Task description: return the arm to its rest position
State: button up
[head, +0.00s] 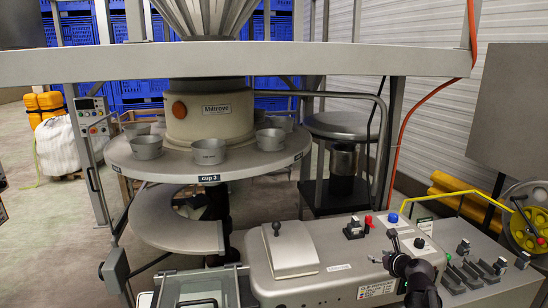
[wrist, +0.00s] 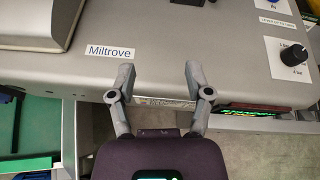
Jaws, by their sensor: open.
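My gripper (wrist: 160,74) is open, with its two grey fingers spread apart and nothing between them. In the wrist view it is over the front edge of the grey clipper machine (wrist: 225,45), close to the Miltrove label (wrist: 110,50). I cannot tell whether the fingertips touch the casing. In the head view my dark wrist shows at the lower right, in front of the clipper machine (head: 330,262), and covers part of its right side.
Red and blue buttons (head: 392,218) and switches stand on the machine's right side. A yellow reel (head: 525,232) is at the far right.

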jog(key=s+a+f+n+g, duration=0.35)
jog(key=a+n, duration=0.25)
jog(key=n, duration=0.2)
jog(key=s+a+f+n+g, duration=0.35)
jog(key=a+n, duration=0.25)
jog(key=n, duration=0.2)
jog(key=s+a+f+n+g+h, duration=0.1)
jog(key=s+a+f+n+g, duration=0.1)
jog(key=s+n, duration=0.4)
jog(key=s+a+f+n+g+h, duration=0.1)
jog(key=s+a+n+g+h, duration=0.1)
jog(key=s+n, duration=0.4)
jog(key=shift+a+f+n+g, duration=0.35)
jog(key=shift+a+n+g, duration=0.35)
jog(key=shift+n, duration=1.2)
jog(key=shift+d, duration=0.1)
jog(key=shift+c, duration=0.6)
jog(key=shift+s, duration=0.1)
